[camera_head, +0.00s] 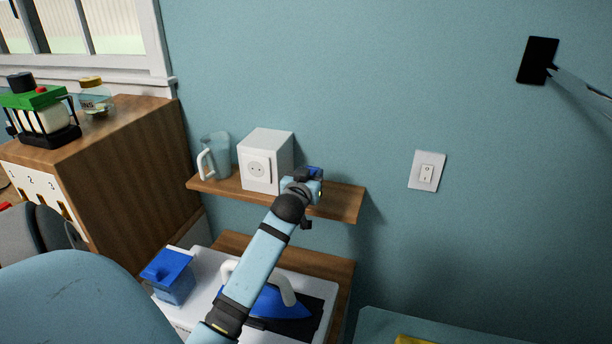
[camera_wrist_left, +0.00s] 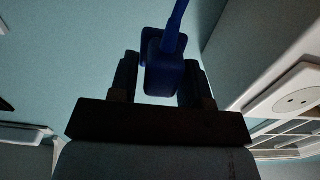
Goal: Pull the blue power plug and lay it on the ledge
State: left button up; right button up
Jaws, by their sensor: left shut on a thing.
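The blue power plug (camera_wrist_left: 163,72) is between the two fingers of my left gripper (camera_wrist_left: 160,80) in the left wrist view, with its blue cord running up. In the head view a bit of the blue plug (camera_head: 315,172) shows at my left gripper (camera_head: 310,182), which is shut on it. The gripper is over the right part of the wooden ledge (camera_head: 342,201), to the right of the white socket box (camera_head: 266,160). The socket (camera_head: 259,170) on the box's front face is empty. The plug is apart from it. My right gripper does not show.
A clear pitcher (camera_head: 215,157) stands at the ledge's left end. Below are a blue iron (camera_head: 275,302) and a blue-lidded container (camera_head: 170,275). A light switch (camera_head: 427,171) is on the wall to the right. The ledge's right end is bare.

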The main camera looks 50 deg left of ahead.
pick_arm(q)
notch_tip(320, 180, down, 2)
jog(key=shift+s+f, duration=0.1)
jog(key=shift+f, duration=1.7)
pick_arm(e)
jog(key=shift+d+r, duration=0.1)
pick_arm(q)
jog(key=o, duration=1)
jog(key=shift+o, duration=1.3)
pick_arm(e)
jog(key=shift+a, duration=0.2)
pick_arm(q)
jog(key=shift+b, duration=0.3)
